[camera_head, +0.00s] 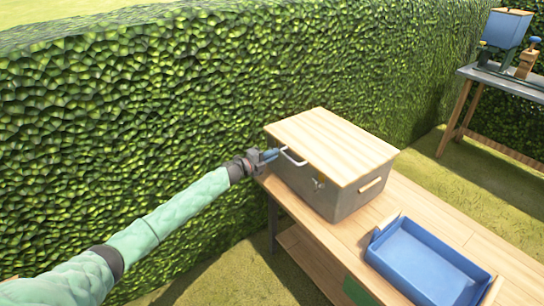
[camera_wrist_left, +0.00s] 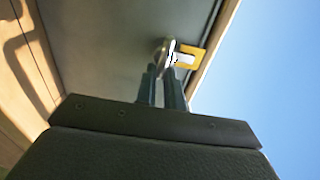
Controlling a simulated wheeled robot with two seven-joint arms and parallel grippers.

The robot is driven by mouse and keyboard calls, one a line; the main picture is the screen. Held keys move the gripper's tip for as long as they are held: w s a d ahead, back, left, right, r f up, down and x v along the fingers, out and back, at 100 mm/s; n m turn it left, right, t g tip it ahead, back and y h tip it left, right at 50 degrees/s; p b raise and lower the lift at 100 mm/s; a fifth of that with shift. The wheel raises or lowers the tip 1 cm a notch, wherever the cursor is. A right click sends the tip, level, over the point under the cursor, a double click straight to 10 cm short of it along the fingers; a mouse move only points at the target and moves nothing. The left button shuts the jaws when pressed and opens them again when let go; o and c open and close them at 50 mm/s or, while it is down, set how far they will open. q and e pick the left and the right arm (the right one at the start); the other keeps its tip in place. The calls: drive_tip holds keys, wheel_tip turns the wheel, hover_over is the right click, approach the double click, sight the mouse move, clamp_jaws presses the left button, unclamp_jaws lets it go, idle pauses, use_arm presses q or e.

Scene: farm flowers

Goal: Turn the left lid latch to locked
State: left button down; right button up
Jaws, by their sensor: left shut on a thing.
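A grey box (camera_head: 345,205) with a pale wooden lid (camera_head: 330,142) stands on the wooden bench, its lid lying closed on top. My left gripper (camera_head: 271,154) reaches its front at the left end and hides the left latch in the head view. In the left wrist view, my left gripper's dark fingers (camera_wrist_left: 163,80) are shut on the left latch (camera_wrist_left: 168,50), a small metal piece beside a yellow and white plate (camera_wrist_left: 187,56). A second latch (camera_head: 318,183) shows further right on the front. My right gripper is out of view.
A blue tray (camera_head: 427,262) lies on the bench (camera_head: 400,200) to the right. A hedge (camera_head: 150,110) rises behind. A table with a blue container (camera_head: 505,29) stands at the far right.

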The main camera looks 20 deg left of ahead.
use_arm(q)
drive_tip(key=shift+w+a, duration=0.1)
drive_tip(key=shift+a, duration=0.25)
drive_tip(key=c, duration=1.5)
unclamp_jaws()
drive_tip(key=shift+a+f, duration=0.1)
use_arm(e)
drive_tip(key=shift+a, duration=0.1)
